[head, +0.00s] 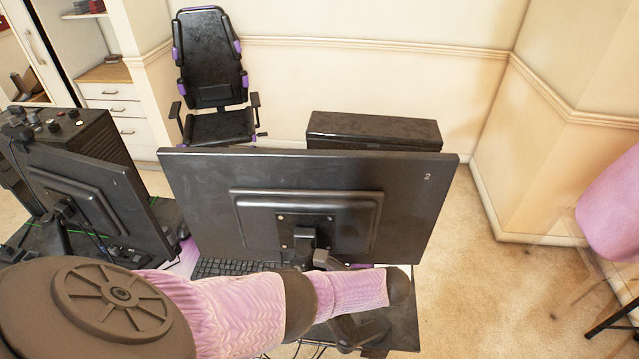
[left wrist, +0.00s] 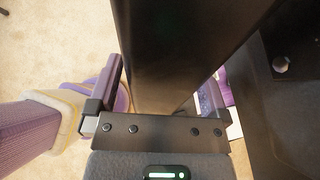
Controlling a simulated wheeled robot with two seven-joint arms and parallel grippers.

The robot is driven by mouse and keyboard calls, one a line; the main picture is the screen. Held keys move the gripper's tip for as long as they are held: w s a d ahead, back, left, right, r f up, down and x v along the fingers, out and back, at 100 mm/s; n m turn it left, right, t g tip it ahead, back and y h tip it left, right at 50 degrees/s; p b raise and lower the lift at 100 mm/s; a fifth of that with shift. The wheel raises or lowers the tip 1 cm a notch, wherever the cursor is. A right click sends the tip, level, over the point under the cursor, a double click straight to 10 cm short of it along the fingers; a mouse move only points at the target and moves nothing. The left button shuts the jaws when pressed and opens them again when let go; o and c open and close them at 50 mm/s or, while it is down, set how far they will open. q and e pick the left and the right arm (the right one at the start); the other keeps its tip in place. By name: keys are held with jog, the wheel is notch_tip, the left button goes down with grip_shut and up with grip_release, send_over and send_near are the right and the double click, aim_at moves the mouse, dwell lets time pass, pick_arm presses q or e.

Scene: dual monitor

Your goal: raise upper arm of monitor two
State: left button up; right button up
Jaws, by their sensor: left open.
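Monitor two (head: 420,200), marked with a "2", faces away from me in the middle of the head view. Its mount (head: 304,238) joins the dark upper arm (head: 326,260), which is mostly hidden behind my left arm. A lower stand part (head: 358,332) shows beneath. My left arm crosses below the screen from the left; its gripper cannot be made out there. In the left wrist view my left gripper (left wrist: 160,90) is open, its fingers on either side of a long dark bar (left wrist: 175,50). I cannot tell whether they touch it. My right gripper is out of view.
Another monitor (head: 85,190) stands left beside a dark box-like unit (head: 85,135). A keyboard (head: 225,267) lies on the desk behind monitor two. A black chair (head: 210,70) and a dark cabinet (head: 375,127) stand by the wall.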

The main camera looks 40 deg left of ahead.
pick_arm(q)
jog(key=v, duration=0.9)
jog(key=shift+d+r+p, duration=0.2)
jog(key=shift+d+p, duration=0.1)
jog(key=shift+p, duration=0.05)
